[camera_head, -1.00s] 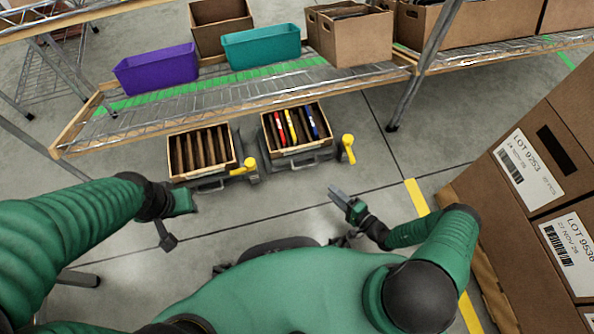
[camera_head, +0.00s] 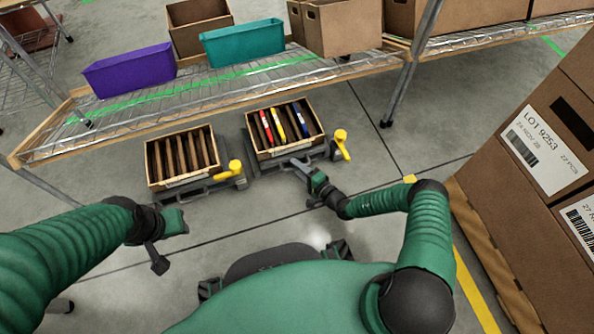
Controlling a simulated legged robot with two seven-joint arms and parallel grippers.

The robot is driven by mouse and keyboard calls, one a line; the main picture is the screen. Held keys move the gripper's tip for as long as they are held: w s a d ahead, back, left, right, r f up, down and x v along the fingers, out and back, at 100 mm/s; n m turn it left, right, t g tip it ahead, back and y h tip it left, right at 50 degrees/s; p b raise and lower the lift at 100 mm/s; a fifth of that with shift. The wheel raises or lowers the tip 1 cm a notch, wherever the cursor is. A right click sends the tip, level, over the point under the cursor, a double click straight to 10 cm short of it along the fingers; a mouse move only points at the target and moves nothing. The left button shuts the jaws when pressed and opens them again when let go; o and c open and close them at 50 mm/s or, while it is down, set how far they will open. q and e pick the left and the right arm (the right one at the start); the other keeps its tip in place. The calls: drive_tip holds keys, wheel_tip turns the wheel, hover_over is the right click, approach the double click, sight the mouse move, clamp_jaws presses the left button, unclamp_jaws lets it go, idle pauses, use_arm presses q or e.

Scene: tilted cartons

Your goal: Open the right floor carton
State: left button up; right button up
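A yellow-knobbed lever (camera_head: 341,144) stands at the stand's right side. My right gripper (camera_head: 299,164) is at the carton's front lower edge, by the grey front bar of the stand. I cannot tell whether it touches or whether its fingers are closed. My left gripper (camera_head: 174,221) is above the floor at left, well in front of the left carton, its fingers unclear.
The left floor carton (camera_head: 160,183), with brown dividers, sits on a similar stand with its own yellow lever (camera_head: 236,168). The shelf edge (camera_head: 200,111) overhangs behind both. Stacked labelled boxes (camera_head: 515,180) stand close at right.

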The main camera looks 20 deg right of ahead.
clamp_jaws()
drive_tip(key=shift+f, duration=0.1)
idle(1.3)
